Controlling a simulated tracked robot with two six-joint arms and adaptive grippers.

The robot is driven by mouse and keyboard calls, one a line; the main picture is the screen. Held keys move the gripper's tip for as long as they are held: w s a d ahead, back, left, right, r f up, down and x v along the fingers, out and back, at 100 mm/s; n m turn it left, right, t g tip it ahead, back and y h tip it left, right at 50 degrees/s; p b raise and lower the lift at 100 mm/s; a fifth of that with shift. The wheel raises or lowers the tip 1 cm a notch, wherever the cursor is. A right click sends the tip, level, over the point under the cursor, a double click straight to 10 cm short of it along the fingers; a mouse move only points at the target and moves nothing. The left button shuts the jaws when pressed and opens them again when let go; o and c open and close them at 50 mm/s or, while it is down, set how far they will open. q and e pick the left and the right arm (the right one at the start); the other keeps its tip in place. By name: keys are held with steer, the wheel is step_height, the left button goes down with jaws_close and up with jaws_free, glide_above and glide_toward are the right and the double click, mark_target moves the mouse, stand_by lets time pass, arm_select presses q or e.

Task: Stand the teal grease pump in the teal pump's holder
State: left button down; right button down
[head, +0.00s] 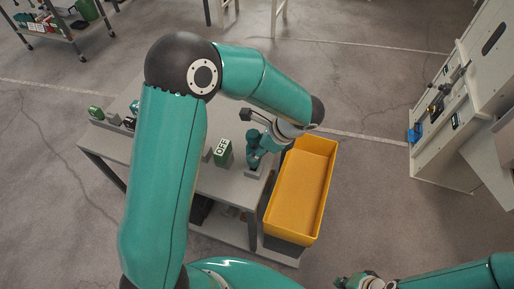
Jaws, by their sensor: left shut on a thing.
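My left arm reaches over the grey workbench (205,180), and its gripper (262,148) is low over the bench's right end. It is shut on an upright teal thing (252,158), which looks like the teal grease pump; the fingers and the thing blend in colour. A small grey block (254,173), perhaps a holder, is directly below the teal thing. I cannot tell whether the two touch or whether the thing is inside it. My right gripper (352,283) is at the bottom edge, away from the bench, partly cut off; its fingers are unclear.
A green block marked OFF (222,152) stands on the bench just left of my left gripper. An empty-looking yellow bin (300,190) is beside the bench's right end. Small green items (95,113) sit at its far left. A pale cabinet (455,120) stands far right.

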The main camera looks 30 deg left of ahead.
arm_select(q)
steer(key=shift+f+b, duration=1)
steer(key=shift+f, duration=0.35)
steer(key=c, duration=0.6)
jaws_free()
steer(key=shift+r, duration=0.1)
